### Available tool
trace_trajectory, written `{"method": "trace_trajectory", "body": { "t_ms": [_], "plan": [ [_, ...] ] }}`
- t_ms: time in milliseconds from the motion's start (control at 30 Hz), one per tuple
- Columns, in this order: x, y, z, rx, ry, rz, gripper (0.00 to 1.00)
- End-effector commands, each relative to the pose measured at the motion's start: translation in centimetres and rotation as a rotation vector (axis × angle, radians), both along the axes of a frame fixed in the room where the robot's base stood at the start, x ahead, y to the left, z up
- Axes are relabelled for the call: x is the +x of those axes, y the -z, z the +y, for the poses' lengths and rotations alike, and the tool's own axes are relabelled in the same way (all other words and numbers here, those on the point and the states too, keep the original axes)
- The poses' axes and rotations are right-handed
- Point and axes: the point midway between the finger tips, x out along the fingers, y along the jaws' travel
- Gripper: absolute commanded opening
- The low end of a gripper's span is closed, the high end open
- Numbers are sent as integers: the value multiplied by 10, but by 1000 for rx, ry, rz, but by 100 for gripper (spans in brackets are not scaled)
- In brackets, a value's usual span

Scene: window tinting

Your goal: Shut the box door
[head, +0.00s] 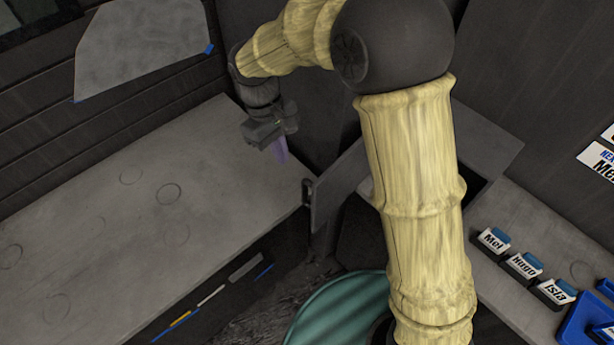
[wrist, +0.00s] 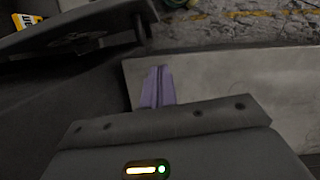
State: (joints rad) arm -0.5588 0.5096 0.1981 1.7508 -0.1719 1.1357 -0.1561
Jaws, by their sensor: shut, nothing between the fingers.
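The box (head: 490,135) is a grey case on the right-hand bench, partly hidden behind my arm. A dark opening shows at its front on the right of my arm. Its door (head: 338,188) stands open, swung out to the left, with a dark handle (head: 308,192) at its free edge. In the wrist view a dark panel with a handle, which looks like the door (wrist: 110,20), is at the upper left. My gripper (head: 281,150), with purple fingers, is shut and empty, up and left of the door and apart from it. The fingers (wrist: 157,88) show closed together in the wrist view.
A long grey bench (head: 100,210) fills the left, its top mostly bare. Name-tagged blocks (head: 523,265) and a blue tray (head: 590,325) sit on the right bench. A teal round thing (head: 335,310) is on the floor between. A grey film sheet (head: 140,45) hangs on the wall.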

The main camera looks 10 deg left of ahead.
Motion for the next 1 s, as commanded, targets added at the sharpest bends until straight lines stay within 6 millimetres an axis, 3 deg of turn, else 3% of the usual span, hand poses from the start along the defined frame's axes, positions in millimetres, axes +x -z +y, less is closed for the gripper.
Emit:
{"method": "trace_trajectory", "body": {
  "t_ms": [467,667,1000],
  "plan": [
    [2,5,-4,0,9,0,0],
    [-3,28,-9,-3,6,4,0],
    [-12,86,-21,-3,4,3,0]
  ]
}}
